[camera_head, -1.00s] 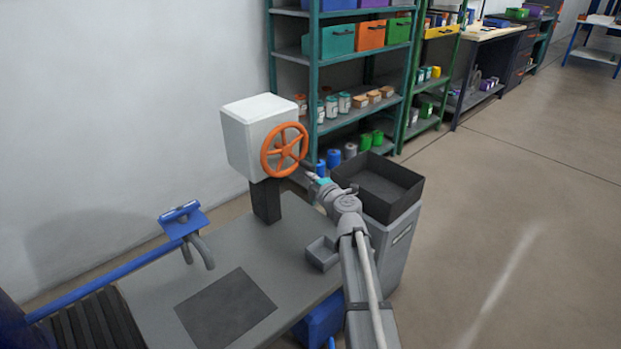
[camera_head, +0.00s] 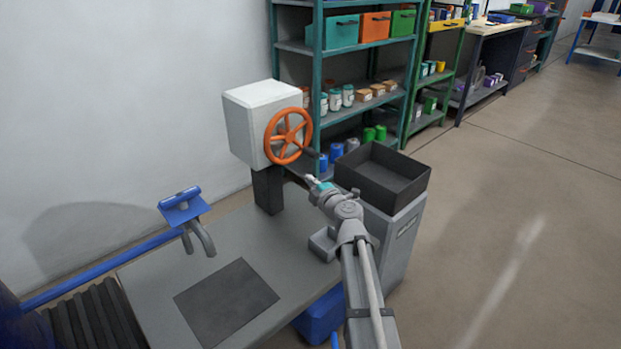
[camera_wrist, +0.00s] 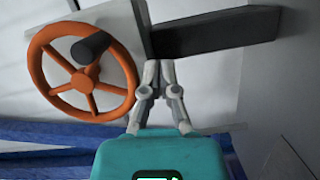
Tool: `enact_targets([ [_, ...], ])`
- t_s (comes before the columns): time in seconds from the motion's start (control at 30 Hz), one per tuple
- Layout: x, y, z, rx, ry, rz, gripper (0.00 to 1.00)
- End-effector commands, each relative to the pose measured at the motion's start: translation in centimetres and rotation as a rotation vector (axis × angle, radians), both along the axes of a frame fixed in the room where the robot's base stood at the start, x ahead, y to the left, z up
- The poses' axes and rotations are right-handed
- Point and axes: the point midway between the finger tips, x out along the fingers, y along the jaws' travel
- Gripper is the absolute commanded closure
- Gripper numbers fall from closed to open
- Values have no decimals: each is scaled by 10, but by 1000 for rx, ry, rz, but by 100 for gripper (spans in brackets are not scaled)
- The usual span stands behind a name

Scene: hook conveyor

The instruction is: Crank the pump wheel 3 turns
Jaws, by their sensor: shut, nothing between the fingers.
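The pump wheel (camera_head: 288,136) is an orange spoked wheel on the front of a white box (camera_head: 262,124). A dark crank handle (camera_head: 311,152) sticks out from its lower right in the head view. In the wrist view the wheel (camera_wrist: 82,108) is at the left, and the handle (camera_wrist: 92,46) points toward the camera across its upper part. My gripper (camera_head: 313,180) is below the handle in the head view, apart from it. In the wrist view its fingers (camera_wrist: 157,72) are together and empty, right of the wheel's rim.
A dark post (camera_head: 267,190) carries the box on a grey table (camera_head: 150,262). A black open tray (camera_head: 395,186) stands on a grey cabinet (camera_head: 398,250) right of my arm. A blue hook holder (camera_head: 182,208) hangs at the left. Shelves (camera_head: 345,48) stand behind.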

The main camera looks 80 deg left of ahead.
Motion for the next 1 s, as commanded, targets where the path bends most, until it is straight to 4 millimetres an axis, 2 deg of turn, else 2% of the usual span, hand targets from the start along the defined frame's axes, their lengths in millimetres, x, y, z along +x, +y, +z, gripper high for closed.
enact_targets([
  [0.03, 6, -13, -3, 0, 0, -2, 100],
  [0.1, 12, -23, -6, 1, 0, -2, 100],
  [0.4, 35, -61, -14, 0, 1, -4, 100],
  [0.6, 43, -72, -16, 0, 1, -3, 100],
  [1.0, 45, -73, -16, 0, 0, -4, 100],
])
